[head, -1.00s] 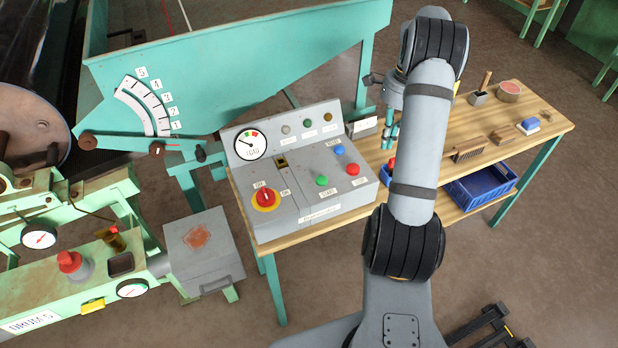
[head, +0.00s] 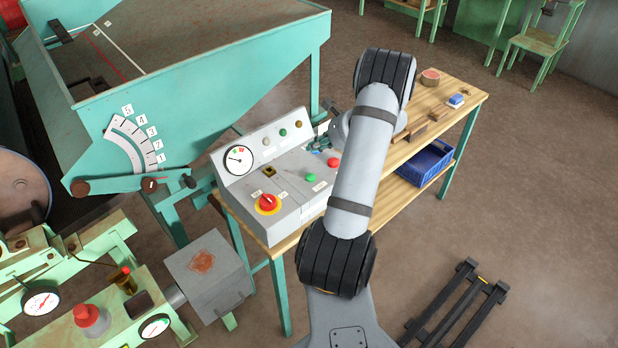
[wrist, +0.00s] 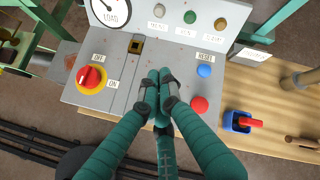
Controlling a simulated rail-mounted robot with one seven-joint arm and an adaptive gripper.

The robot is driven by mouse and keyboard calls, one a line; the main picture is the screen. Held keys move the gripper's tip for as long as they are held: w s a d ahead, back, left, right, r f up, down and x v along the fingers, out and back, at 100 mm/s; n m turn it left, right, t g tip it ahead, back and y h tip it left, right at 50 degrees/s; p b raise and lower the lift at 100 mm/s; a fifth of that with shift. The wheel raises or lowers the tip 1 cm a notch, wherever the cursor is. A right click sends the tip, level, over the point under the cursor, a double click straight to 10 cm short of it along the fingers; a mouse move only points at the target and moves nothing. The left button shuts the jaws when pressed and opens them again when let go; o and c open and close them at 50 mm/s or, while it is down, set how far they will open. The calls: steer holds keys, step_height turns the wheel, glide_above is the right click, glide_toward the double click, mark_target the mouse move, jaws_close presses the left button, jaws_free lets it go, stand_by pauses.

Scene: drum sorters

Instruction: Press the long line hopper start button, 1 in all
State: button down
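The grey control panel (head: 280,190) stands on the wooden bench; its face also shows in the wrist view (wrist: 118,75). Its green push button (head: 310,177) and red push button (head: 333,162) show in the head view. In the wrist view the red button (wrist: 199,104) and the blue reset button (wrist: 204,71) lie right of my fingers, while the green button is hidden behind them. My gripper (wrist: 159,78) is shut and empty, with its teal fingertips together over the panel face. I cannot tell whether they touch it. In the head view my arm partly hides the gripper.
A red rotary switch (wrist: 90,77) on a yellow ring sits left of my fingers. Indicator lamps (wrist: 190,17) and a load gauge (wrist: 110,10) are at the panel's top. A blue crate (head: 425,163) sits under the bench.

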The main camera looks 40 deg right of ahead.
steer(key=a, duration=0.1)
steer(key=b, duration=0.6)
glide_above(312, 178)
step_height(312, 178, down, 8)
steer(key=shift+d+r, duration=0.1)
steer(key=shift+r, duration=0.05)
steer(key=shift+f, duration=0.45)
steer(key=shift+f+b, duration=0.1)
steer(key=shift+b, duration=0.3)
stand_by(0.7)
steer(key=shift+f+b, duration=0.3)
steer(key=shift+b, duration=0.2)
steer(key=shift+f+b, duration=0.5)
steer(key=shift+b, duration=0.15)
stand_by(0.6)
stand_by(0.3)
steer(key=shift+r+p, duration=0.55)
steer(key=shift+r, duration=0.4)
